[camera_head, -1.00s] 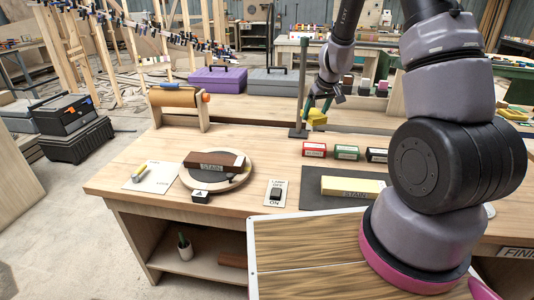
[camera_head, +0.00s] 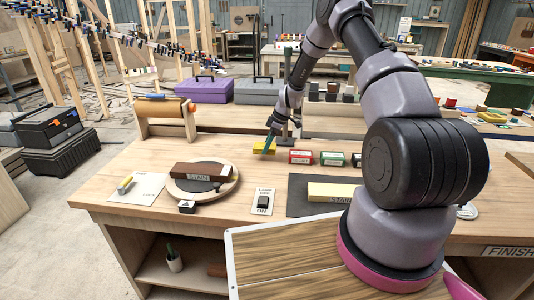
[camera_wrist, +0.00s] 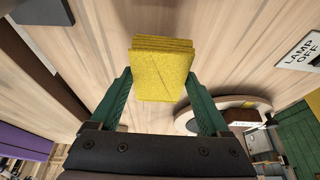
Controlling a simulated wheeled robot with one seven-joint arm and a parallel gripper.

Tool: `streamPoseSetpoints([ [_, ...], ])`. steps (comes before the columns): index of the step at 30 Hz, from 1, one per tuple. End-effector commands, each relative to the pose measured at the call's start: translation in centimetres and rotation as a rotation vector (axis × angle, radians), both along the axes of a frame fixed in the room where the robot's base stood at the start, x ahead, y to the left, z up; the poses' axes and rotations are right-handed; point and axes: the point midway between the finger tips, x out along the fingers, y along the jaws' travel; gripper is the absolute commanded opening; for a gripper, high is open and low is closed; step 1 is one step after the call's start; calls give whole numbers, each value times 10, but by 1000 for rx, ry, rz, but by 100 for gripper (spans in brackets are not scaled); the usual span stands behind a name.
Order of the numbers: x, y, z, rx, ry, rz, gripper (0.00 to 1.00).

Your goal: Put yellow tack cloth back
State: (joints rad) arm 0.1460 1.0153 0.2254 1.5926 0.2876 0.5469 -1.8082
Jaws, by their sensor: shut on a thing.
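The yellow tack cloth (camera_head: 261,147) is a folded, layered square pad. My gripper (camera_head: 271,141), with green fingers, is shut on it over the back middle of the workbench (camera_head: 140,212). In the wrist view the cloth (camera_wrist: 163,72) sits between the two finger tips (camera_wrist: 163,90), with bare wood beyond it. I cannot tell whether the cloth touches the bench top.
Red (camera_head: 301,157) and green (camera_head: 332,159) labelled boxes stand just right of the cloth. A lamp switch (camera_head: 263,201) is in front. A paper roll holder (camera_head: 166,107) stands at back left.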

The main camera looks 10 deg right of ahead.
Motion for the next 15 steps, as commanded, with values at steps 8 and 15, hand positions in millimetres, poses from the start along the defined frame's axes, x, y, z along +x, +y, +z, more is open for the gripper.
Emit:
streamPoseSetpoints([
  [8,0,0,-35,1,2,-2,20],
  [15,0,0,-36,0,-1,-1,20],
])
